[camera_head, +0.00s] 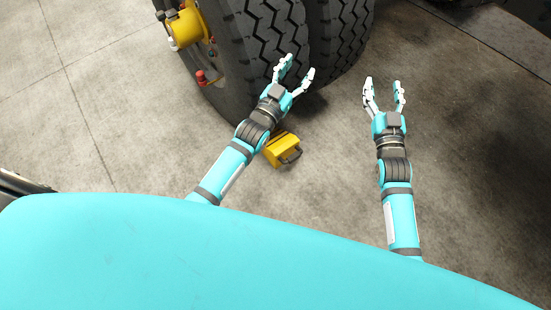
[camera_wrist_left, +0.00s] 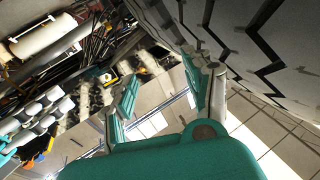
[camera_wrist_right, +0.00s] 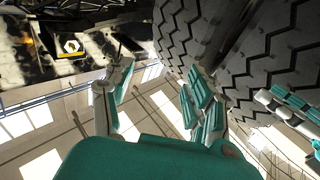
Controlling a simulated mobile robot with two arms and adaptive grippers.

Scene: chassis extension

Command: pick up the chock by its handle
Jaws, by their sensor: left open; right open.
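The yellow chock (camera_head: 281,149) lies on the floor near the foot of the big tyre in the head view, partly covered by my left arm. Its dark handle (camera_head: 292,156) shows on its lower right side. My left gripper (camera_head: 295,72) is open and empty, in front of the tyre and above and beyond the chock. It also shows open in the left wrist view (camera_wrist_left: 165,95). My right gripper (camera_head: 384,90) is open and empty, to the right of the chock and tyre. It also shows open in the right wrist view (camera_wrist_right: 160,105). Neither wrist view shows the chock.
Large black tyres (camera_head: 262,40) stand at the top middle, with a yellow hub (camera_head: 187,27) and a red fitting (camera_head: 203,77) on the left. Another dark tyre shows at the top right.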

